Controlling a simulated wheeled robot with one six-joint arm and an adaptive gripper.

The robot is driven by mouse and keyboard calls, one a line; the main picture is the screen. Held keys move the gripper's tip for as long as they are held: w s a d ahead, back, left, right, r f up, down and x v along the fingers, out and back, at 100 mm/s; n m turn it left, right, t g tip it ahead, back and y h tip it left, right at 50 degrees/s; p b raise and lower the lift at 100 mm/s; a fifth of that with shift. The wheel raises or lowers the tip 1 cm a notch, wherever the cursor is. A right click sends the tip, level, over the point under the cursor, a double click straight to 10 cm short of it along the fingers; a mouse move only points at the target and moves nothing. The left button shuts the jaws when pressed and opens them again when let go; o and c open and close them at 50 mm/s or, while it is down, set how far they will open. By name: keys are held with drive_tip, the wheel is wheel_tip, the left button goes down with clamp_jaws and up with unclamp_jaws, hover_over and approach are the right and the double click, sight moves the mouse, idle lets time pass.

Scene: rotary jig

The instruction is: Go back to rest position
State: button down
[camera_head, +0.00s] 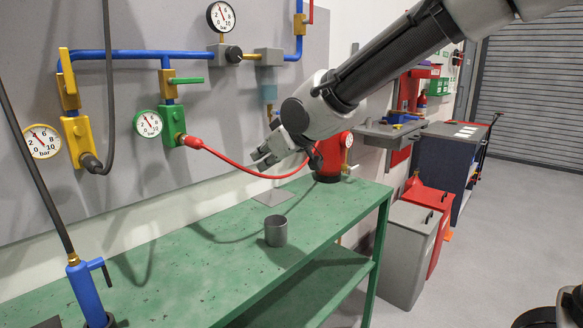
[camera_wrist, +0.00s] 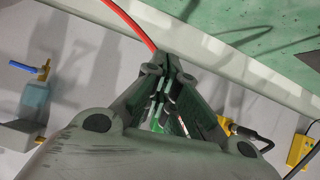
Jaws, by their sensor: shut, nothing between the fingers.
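My gripper (camera_head: 257,158) is held above the green bench, left of the red cylinder and in front of the grey wall panel. In the wrist view my gripper (camera_wrist: 171,62) shows its fingers meeting at the tips, with nothing between them. The red hose (camera_head: 240,163) runs from the green fitting (camera_head: 174,126) on the panel, passes behind my gripper and reaches toward the red cylinder (camera_head: 332,158). The red hose (camera_wrist: 133,22) also shows beyond the fingertips in the wrist view. I cannot tell whether they touch.
A grey cup (camera_head: 276,231) stands on the green bench (camera_head: 190,283). A blue cylinder (camera_head: 87,293) stands at the bench's left. Gauges and blue pipes (camera_head: 120,54) project from the panel. Grey and red bins (camera_head: 401,255) stand right of the bench.

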drive_tip(key=s+d+f+m+g+h, duration=0.15)
drive_tip(key=s+d, duration=0.25)
drive_tip(key=d, duration=0.5)
drive_tip(key=s+d+f+m+g+h, duration=0.1)
drive_tip(key=s+d+f+m+h, duration=0.2)
drive_tip(key=d, duration=0.6)
drive_tip(key=s+d+f+g+h, duration=0.15)
drive_tip(key=s+d, duration=0.25)
drive_tip(key=d, duration=0.5)
drive_tip(key=s+d+r+m+h, duration=0.2)
drive_tip(key=s+d+m, duration=0.4)
drive_tip(key=s+d, duration=0.6)
drive_tip(key=d, duration=0.4)
drive_tip(key=shift+s+d+t, duration=0.15)
drive_tip(key=shift+s+t, duration=0.15)
drive_tip(key=shift+s, duration=0.1)
